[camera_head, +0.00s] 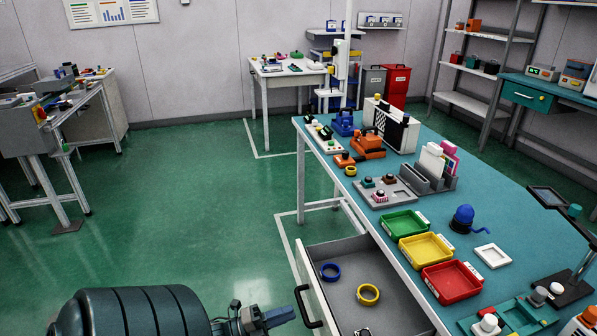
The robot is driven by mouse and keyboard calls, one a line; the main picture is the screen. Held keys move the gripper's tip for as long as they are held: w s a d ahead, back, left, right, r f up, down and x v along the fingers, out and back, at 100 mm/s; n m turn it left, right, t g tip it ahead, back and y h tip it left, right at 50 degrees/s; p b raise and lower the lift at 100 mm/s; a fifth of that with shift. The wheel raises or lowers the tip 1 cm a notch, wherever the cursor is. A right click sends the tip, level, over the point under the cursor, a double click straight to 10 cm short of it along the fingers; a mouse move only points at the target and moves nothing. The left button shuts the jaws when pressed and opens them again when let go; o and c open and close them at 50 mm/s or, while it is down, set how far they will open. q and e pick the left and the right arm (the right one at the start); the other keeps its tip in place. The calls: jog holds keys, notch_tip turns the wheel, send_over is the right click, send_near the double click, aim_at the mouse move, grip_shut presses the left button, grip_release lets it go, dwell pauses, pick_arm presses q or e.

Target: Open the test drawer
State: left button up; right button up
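A grey drawer (345,258) in the teal-topped bench stands pulled out at the bottom centre. A blue ring (330,272) and a yellow ring (368,294) lie inside it; its near end is cut off by the frame. Its black bar handle (303,301) is on the left front face. My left gripper (294,313) comes in from the lower left, with its tip right beside the handle. Whether it touches or grips the bar, and how far its fingers are apart, I cannot tell. My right gripper is not in view.
The teal bench top (497,222) holds a green tray (404,223), a yellow tray (426,249), a red tray (452,281) and a blue dome-shaped device (463,217). A magnifier stand (568,286) is at the right. Green floor (190,210) is clear left of the drawer.

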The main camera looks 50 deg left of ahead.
pick_arm(q)
jog(key=shift+v, duration=2.85)
